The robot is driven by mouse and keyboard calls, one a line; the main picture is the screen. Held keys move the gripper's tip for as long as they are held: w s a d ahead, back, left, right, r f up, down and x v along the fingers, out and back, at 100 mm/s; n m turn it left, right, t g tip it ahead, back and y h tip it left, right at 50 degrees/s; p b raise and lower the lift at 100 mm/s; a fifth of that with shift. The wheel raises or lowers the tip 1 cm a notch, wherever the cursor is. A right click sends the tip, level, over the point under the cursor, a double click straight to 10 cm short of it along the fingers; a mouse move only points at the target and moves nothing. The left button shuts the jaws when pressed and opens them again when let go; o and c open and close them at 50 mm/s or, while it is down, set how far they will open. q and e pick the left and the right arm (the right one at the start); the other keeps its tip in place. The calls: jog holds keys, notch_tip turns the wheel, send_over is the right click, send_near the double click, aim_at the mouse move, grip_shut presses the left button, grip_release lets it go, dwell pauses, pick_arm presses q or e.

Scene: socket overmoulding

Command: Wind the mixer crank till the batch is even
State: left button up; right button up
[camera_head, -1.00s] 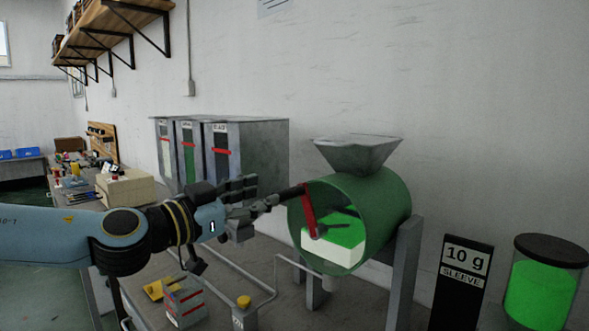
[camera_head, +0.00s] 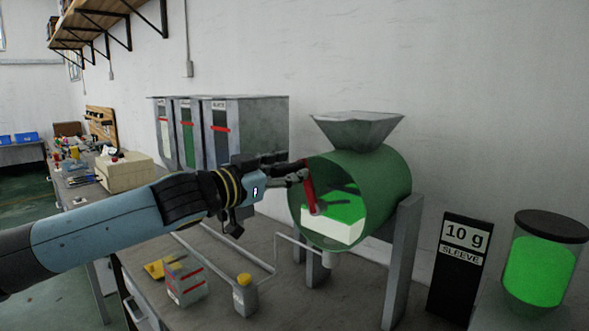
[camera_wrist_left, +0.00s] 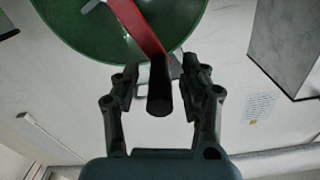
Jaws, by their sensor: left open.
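The mixer is a green drum (camera_head: 385,185) lying on its side on grey legs, with a grey hopper (camera_head: 357,130) on top. Its red crank arm (camera_head: 309,188) crosses the drum's open left end, its handle end at the top. Inside, the batch (camera_head: 338,212) shows separate bright green and white areas. My left gripper (camera_head: 296,172) is at the handle. In the left wrist view, the black crank handle (camera_wrist_left: 160,88) lies between the open fingers (camera_wrist_left: 163,82), with a gap visible on each side. The fingers mostly hide the handle in the head view. My right gripper is out of view.
A black "10 g SLEEVE" sign (camera_head: 459,265) and a lidded jar of green material (camera_head: 541,262) stand at right. Grey bins (camera_head: 250,130) stand behind my left arm. A small box (camera_head: 184,281) and a yellow-capped container (camera_head: 245,297) are on the bench in front.

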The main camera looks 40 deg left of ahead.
pick_arm(q)
jog(key=shift+w+d, duration=0.1)
jog(key=shift+w, duration=0.95)
jog(key=shift+f, duration=0.1)
grip_shut()
